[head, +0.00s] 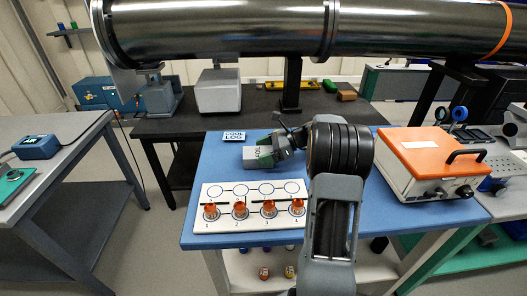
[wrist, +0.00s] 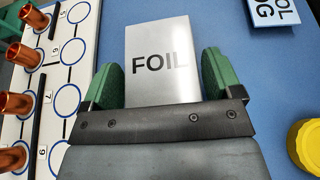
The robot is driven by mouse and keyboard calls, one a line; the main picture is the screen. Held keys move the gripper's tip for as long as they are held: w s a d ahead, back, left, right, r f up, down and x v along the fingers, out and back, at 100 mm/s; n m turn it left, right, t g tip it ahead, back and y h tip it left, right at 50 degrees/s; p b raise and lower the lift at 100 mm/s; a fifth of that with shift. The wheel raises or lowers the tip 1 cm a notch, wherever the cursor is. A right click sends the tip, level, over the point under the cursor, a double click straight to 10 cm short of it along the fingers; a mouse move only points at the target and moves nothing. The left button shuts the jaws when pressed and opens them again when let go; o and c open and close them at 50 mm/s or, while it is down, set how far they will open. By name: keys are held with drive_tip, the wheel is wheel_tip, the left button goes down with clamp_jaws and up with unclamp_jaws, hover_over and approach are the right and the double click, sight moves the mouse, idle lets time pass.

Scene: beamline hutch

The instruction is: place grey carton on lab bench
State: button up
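The grey carton (wrist: 160,62), marked FOIL, lies between the two green fingertips of my gripper (wrist: 162,82) in the wrist view. In the head view the carton (head: 249,157) is at the end of my gripper (head: 264,152), low over the blue-topped bench (head: 225,176). I cannot tell whether it touches the top. The carton's near end is hidden by the gripper. No label shows which surface is the lab bench; a grey bench (head: 60,150) stands at the left.
A white numbered board (head: 250,224) with copper cups lies left of my arm. A blue COOL LOG card (head: 233,136) lies behind the carton. An orange-topped case (head: 430,150) stands at the right. A yellow-lidded jar (wrist: 305,143) shows in the wrist view. The grey bench has clear room at its middle.

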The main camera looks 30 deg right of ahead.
drive_tip(key=shift+o, duration=1.2)
drive_tip(key=shift+r, duration=0.1)
drive_tip(key=shift+s+d+r, duration=0.1)
drive_tip(key=shift+d+r, duration=0.1)
drive_tip(key=shift+d, duration=0.1)
drive_tip(key=p+v, duration=0.1)
drive_tip(key=v, duration=1)
drive_tip(key=shift+d+r, duration=0.15)
